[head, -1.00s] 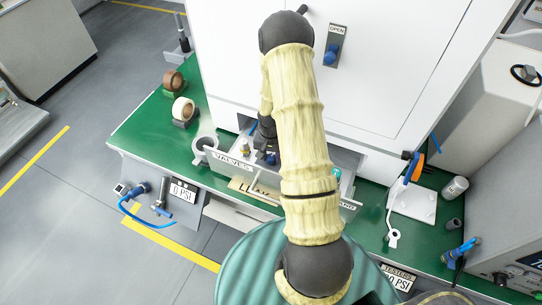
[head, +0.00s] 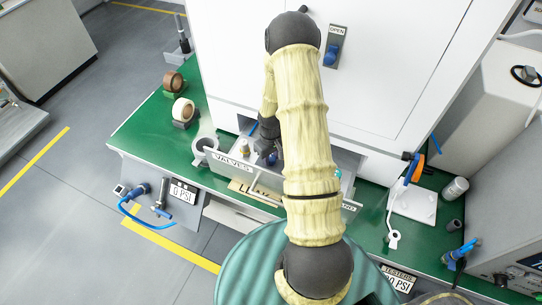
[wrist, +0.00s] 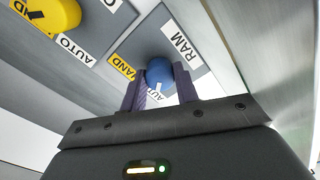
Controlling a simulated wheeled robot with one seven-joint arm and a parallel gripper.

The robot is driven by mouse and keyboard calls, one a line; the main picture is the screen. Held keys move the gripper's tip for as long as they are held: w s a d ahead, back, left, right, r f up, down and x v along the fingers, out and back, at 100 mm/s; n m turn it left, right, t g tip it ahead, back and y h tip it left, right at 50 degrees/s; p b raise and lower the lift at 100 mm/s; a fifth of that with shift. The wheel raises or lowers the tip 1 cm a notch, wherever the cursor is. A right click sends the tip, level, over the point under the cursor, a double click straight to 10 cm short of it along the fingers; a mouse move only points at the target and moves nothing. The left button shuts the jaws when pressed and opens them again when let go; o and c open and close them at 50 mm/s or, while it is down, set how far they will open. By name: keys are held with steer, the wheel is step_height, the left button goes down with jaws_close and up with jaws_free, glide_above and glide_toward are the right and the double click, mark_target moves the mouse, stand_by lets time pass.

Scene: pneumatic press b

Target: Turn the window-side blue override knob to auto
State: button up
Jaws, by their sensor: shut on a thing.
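The blue override knob (wrist: 158,72) sits on a grey plate with a RAM label (wrist: 180,47), a yellow hand label, partly cut off, and an AUTO label, partly covered. A white pointer mark shows at the knob's lower side, by the AUTO label. My gripper (wrist: 159,86) is shut on this knob, one dark finger on each side. In the head view my gripper (head: 266,146) reaches into the open valves drawer (head: 233,165), where a blue knob (head: 271,159) shows beside it. My arm hides part of the drawer.
Metal drawer walls are close around. Tape rolls (head: 183,110) stand on the green bench. Another blue knob (head: 330,56) is on the white cabinet.

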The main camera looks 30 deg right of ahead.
mark_target(271, 157)
steer(key=shift+w+n, duration=0.1)
steer(key=shift+n, duration=0.2)
steer(key=o, duration=1)
steer(key=shift+r, duration=0.15)
step_height(271, 157, up, 17)
steer(key=shift+r+b, duration=0.1)
steer(key=shift+b, duration=0.3)
steer(key=shift+a, duration=0.1)
steer(key=s+a+r+m+t, duration=0.1)
steer(key=s+a+r, duration=0.1)
steer(key=s+a, duration=0.2)
steer(key=s+a+r, duration=0.3)
steer(key=s+a, duration=0.1)
steer(key=a, duration=0.1)
steer(key=s+a+r+m+t, duration=0.1)
steer(key=s+a+r, duration=0.1)
steer(key=s+a, duration=0.2)
steer(key=shift+s+a+r+m+t, duration=0.25)
steer(key=shift+s+m+t, duration=0.05)
steer(key=shift+s, duration=0.1)
